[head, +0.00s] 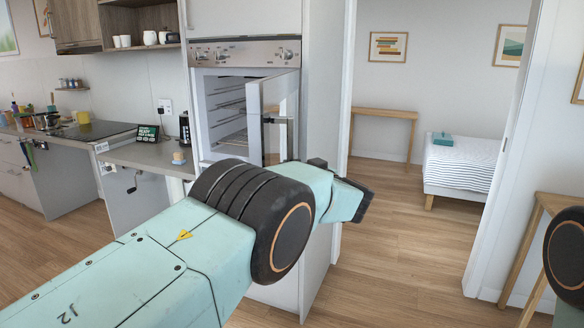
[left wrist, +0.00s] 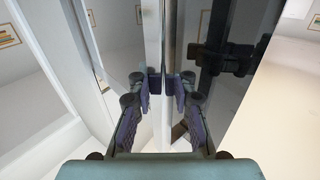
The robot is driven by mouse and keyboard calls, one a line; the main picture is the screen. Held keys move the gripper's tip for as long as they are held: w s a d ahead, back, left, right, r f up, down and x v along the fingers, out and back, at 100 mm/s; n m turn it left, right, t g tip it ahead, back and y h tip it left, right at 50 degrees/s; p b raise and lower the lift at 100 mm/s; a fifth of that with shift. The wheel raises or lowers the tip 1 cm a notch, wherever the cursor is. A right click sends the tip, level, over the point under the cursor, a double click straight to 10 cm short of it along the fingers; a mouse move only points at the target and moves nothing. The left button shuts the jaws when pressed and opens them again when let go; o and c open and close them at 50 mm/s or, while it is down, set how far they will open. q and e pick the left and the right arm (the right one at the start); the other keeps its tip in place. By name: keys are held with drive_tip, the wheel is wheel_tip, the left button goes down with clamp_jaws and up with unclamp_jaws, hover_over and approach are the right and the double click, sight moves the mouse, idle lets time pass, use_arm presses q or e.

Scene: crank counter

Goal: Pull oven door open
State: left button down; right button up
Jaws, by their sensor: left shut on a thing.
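The oven (head: 243,105) is built into a tall white cabinet. Its door (head: 254,118) stands partly open, swung out sideways towards the right, and the racks inside show. In the left wrist view, my left gripper (left wrist: 163,84) is shut on the upright metal door handle (left wrist: 168,35), with a finger on each side of it. The dark door glass (left wrist: 207,60) lies just to the right. In the head view my left arm covers the lower part of the door, and I cannot make out the gripper's fingers. My right gripper is out of view.
The counter (head: 150,153) with a small sign and a dark press stands left of the oven. A wall lies right of the cabinet, then a doorway to a bed (head: 460,165) and a wooden table (head: 385,112). The floor (head: 400,250) at the right is clear.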

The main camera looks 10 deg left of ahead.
sight(294, 127)
use_arm(q)
drive_tip(key=c, duration=1.7)
unclamp_jaws()
drive_tip(key=shift+s+f, duration=0.15)
drive_tip(key=shift+f, duration=0.25)
drive_tip(key=o, duration=0.5)
drive_tip(key=shift+s+d+r, duration=0.15)
drive_tip(key=shift+r, duration=0.25)
drive_tip(key=shift+o, duration=0.2)
drive_tip(key=shift+r, duration=0.1)
wheel_tip(294, 127, up, 9)
drive_tip(key=shift+f, duration=0.15)
drive_tip(key=shift+r, duration=0.6)
